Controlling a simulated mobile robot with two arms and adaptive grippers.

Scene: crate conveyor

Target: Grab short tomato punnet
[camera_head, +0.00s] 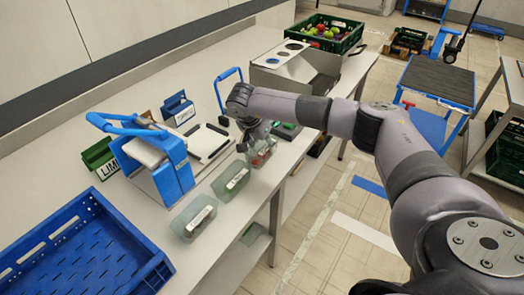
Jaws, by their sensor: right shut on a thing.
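The tomato punnet (263,157) is a small clear greenish tub with red showing inside. It is by the table's front edge, at the far end of a row of tubs. My right gripper (255,143) comes down on it from above and is shut on it. The fingers and part of the punnet are hidden by the wrist. I cannot tell whether the punnet touches the table. My left gripper is not in view.
Two clear labelled tubs (231,180) (193,217) stand nearer along the edge. Beside them is a blue-and-white machine (172,165). A blue crate (70,222) lies at the near left. A green crate (318,20) of produce is at the back. A blue cart (437,80) stands right.

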